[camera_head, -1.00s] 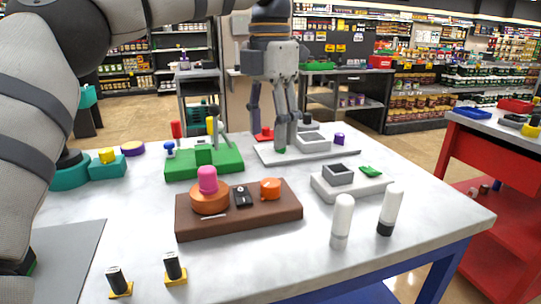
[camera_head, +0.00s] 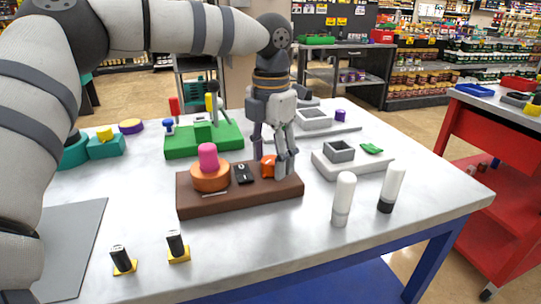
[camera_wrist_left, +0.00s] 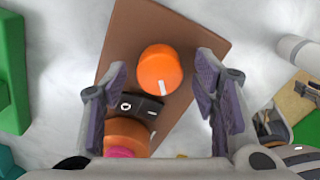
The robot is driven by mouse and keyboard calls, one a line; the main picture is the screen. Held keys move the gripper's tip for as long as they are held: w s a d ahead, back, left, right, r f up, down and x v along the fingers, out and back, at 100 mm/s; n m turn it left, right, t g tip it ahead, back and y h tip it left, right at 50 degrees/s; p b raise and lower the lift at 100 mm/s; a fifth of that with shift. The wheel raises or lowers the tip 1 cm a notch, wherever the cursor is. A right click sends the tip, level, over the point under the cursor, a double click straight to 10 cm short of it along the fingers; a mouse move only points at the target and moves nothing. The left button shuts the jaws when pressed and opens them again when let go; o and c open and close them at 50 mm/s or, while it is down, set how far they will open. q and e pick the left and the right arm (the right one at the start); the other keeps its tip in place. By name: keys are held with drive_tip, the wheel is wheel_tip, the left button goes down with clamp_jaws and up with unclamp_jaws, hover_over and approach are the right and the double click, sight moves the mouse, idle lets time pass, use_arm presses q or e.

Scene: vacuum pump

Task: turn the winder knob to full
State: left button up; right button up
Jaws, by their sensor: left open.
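A brown block (camera_head: 240,197) on the table bears a small orange knob (camera_head: 266,167), a black switch (camera_head: 243,174) and a wider orange disc (camera_head: 210,178) with a pink top. In the left wrist view, the small orange knob (camera_wrist_left: 157,68) has a white mark on its near side. No label shows which knob is the winder. My left gripper (camera_head: 274,165) is open and points down over the small knob. In the left wrist view its fingers (camera_wrist_left: 163,90) stand apart on either side of the knob, with gaps. My right gripper is not in view.
A green block (camera_head: 205,143) with levers stands behind. A light grey block (camera_head: 352,161) and two white cylinders (camera_head: 341,200) (camera_head: 391,188) are to the right. Two small black-and-yellow pieces (camera_head: 122,260) (camera_head: 176,246) stand in front. The white table (camera_head: 420,215) is clear at its right corner.

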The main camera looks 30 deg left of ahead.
sight(271, 160)
use_arm(q)
drive_tip(key=c, duration=1.2)
drive_tip(key=shift+o, duration=0.2)
drive_tip(key=shift+m, duration=0.8)
drive_tip(key=o, duration=1.2)
drive_tip(key=shift+c, duration=0.2)
wheel_tip(271, 160, up, 12)
